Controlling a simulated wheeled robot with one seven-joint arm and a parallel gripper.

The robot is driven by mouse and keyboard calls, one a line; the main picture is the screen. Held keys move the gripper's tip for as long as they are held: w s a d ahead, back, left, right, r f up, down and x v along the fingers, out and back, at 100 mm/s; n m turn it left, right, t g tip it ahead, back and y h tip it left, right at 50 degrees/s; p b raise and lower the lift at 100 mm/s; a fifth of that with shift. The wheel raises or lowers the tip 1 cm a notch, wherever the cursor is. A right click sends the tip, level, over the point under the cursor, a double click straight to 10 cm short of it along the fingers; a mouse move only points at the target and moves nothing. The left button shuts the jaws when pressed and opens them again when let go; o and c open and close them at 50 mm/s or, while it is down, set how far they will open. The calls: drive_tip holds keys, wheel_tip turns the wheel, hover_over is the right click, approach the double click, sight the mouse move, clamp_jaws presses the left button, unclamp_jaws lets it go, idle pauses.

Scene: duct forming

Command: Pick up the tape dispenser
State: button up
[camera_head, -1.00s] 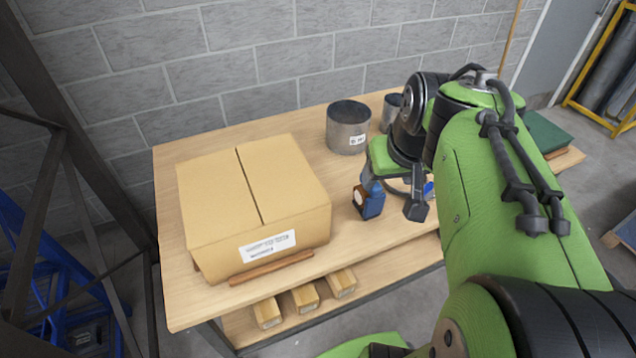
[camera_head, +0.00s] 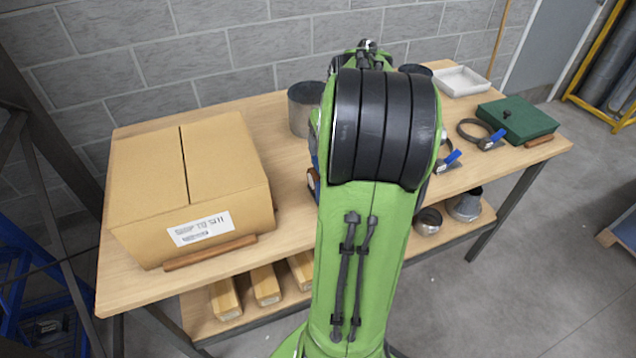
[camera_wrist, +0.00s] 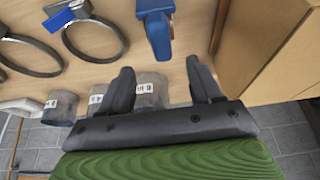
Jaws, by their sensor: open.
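The tape dispenser (camera_wrist: 157,28) is dark blue and shows at the top of the wrist view, partly cut off by the frame edge. In the head view only a small brown and blue sliver of it (camera_head: 313,181) shows at the left edge of my arm; the rest is hidden. My gripper (camera_wrist: 158,74) is open and empty in the wrist view. Its two dark fingers point towards the table, with the dispenser beyond the fingertips and roughly in line with the gap. They appear apart from it. In the head view my arm hides the gripper.
A large cardboard box (camera_head: 150,195) stands on the workbench (camera_head: 125,290) at the left. A metal duct cylinder (camera_head: 302,110) stands behind my arm. Clamp rings with blue parts (camera_head: 478,130), a green case (camera_head: 520,118) and a white tray (camera_head: 460,82) lie at the right.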

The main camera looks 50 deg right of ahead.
drive_tip(key=x, duration=0.3)
drive_tip(key=shift+d+f+b, duration=0.1)
drive_tip(key=shift+f+b, duration=0.2)
drive_tip(key=b+x, duration=0.1)
drive_tip(key=x, duration=0.4)
drive_tip(key=shift+w+f, duration=0.2)
drive_tip(key=shift+f, duration=0.1)
drive_tip(key=shift+r, duration=0.1)
drive_tip(key=shift+c, duration=1)
clamp_jaws()
